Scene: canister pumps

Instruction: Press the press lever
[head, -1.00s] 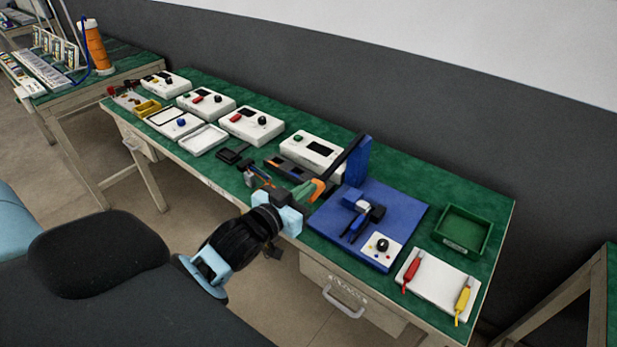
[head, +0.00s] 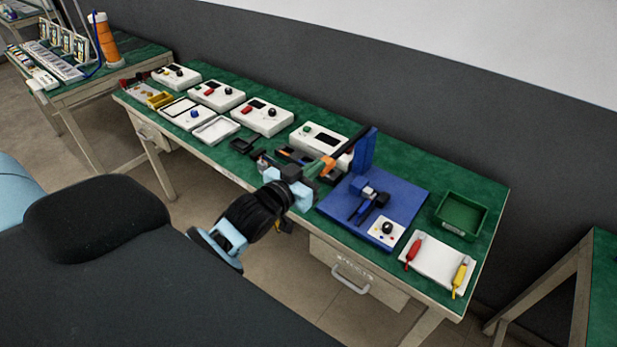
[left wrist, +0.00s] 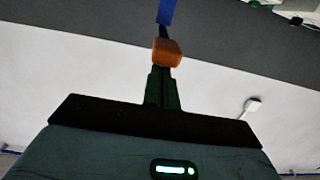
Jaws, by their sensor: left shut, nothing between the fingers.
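The press has a blue base plate (head: 405,200) and a blue upright post (head: 365,150) near the right half of the bench. Its black press lever (head: 350,142) slopes down to the left from the post and ends in an orange handle (head: 328,166). My left gripper (head: 314,170) is shut and empty, right by this handle. In the left wrist view the orange handle (left wrist: 167,51) stands just beyond the closed fingertips (left wrist: 162,72), with part of the blue post (left wrist: 166,12) behind it. I cannot tell whether they touch.
White instrument boxes (head: 262,117) line the bench to the left. A black clamp-like tool (head: 373,205) and a small knob panel (head: 386,231) sit on the blue base. A green tray (head: 460,213) and a white board (head: 437,265) with red and yellow handles are to the right.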

